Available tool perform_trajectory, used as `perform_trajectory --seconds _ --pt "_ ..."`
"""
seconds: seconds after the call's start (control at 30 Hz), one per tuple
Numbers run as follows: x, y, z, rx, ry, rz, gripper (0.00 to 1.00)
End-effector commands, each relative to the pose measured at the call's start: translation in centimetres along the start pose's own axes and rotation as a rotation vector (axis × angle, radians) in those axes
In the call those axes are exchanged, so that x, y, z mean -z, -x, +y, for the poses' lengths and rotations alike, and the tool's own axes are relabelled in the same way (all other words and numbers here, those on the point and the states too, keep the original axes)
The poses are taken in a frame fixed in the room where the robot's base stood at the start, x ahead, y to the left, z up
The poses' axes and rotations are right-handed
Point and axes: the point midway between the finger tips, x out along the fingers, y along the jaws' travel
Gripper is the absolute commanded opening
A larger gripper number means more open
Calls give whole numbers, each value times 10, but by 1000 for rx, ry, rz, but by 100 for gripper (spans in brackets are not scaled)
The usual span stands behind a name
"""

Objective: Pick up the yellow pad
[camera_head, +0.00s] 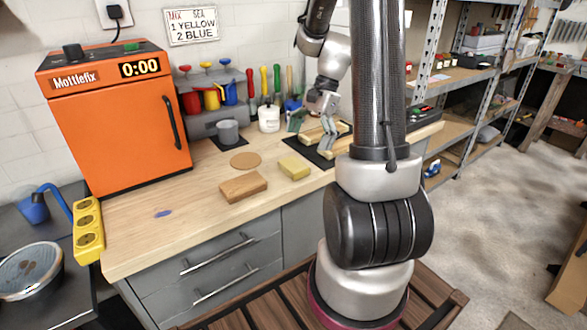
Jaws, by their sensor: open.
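The yellow pad (294,167) is a small, thick, pale yellow block. It lies flat on the wooden workbench (140,222), right of a brown wooden block (243,187). My gripper (313,137) is open, its fingers pointing down, behind and slightly right of the pad. It is apart from the pad in the picture. Behind and below the fingers is a black mat (322,160) with pale wooden pieces (339,128) on it. The fingers partly cover these, and I cannot tell how high they are above them.
An orange Mottlefix machine (118,120) stands at the left. A round cork disc (245,160), a grey mug (228,131) and a white tub (269,119) are behind the pad. A yellow socket strip (88,230) is at the left edge. The bench front is mostly clear.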

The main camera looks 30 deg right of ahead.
Motion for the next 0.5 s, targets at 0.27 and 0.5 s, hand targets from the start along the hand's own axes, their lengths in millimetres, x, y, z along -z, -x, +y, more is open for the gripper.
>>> perform_trajectory --seconds 0.27,0.5 --pt "-5 -10 -3 10 -162 -15 100" --pt "-9 -41 -5 8 -158 -14 100"
